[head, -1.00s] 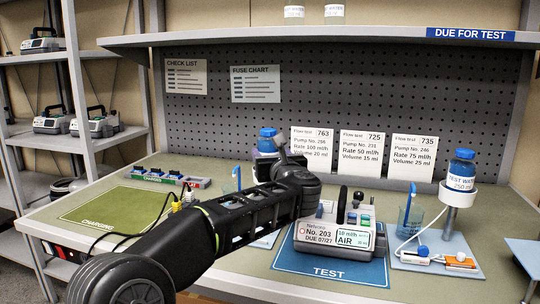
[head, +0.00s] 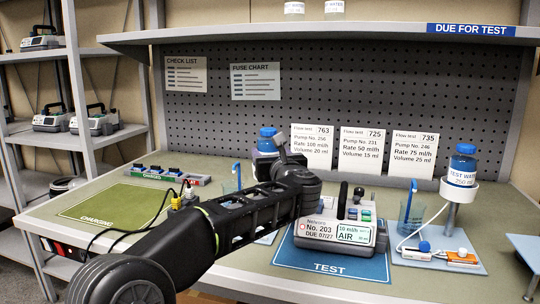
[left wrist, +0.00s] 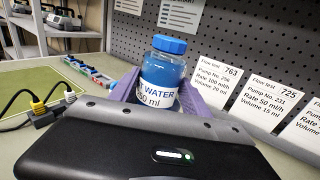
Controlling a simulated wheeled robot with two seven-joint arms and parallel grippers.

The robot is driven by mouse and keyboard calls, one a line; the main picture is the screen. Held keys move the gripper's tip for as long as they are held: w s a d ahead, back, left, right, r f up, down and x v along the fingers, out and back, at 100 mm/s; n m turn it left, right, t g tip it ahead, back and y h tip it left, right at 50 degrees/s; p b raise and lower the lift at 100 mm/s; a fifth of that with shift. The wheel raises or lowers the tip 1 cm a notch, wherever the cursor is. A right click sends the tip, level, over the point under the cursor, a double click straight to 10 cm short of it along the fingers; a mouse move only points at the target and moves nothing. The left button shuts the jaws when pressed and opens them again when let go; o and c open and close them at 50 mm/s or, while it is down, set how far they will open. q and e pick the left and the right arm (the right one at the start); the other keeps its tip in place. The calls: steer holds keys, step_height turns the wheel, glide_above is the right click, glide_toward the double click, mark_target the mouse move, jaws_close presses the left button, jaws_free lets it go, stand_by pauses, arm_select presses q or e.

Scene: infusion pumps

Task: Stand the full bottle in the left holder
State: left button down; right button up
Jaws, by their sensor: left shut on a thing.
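A bottle of blue water with a blue cap and a white label (left wrist: 158,72) stands upright between the fingers of my left gripper (left wrist: 160,92) in the left wrist view. In the head view its blue cap and upper body (head: 267,140) show above my left gripper (head: 268,160), which is shut on it. The left holder is hidden behind my left arm; only a beaker with a blue hook (head: 233,181) and part of a pale base (head: 267,238) show there. I do not see my right gripper.
Pump No. 203 (head: 338,234) sits on the blue TEST mat (head: 330,268). A second blue-capped bottle (head: 462,164) stands in the right holder (head: 459,192). Flow test cards (head: 362,153) stand along the back. The green charging mat (head: 115,205) is clear.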

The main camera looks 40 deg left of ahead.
mark_target(270, 130)
stand_by(0.4)
arm_select(q)
jaws_free()
steer(key=shift+f, duration=0.1)
stand_by(0.4)
steer(key=shift+r+p, duration=2.3)
steer(key=shift+r, duration=1.25)
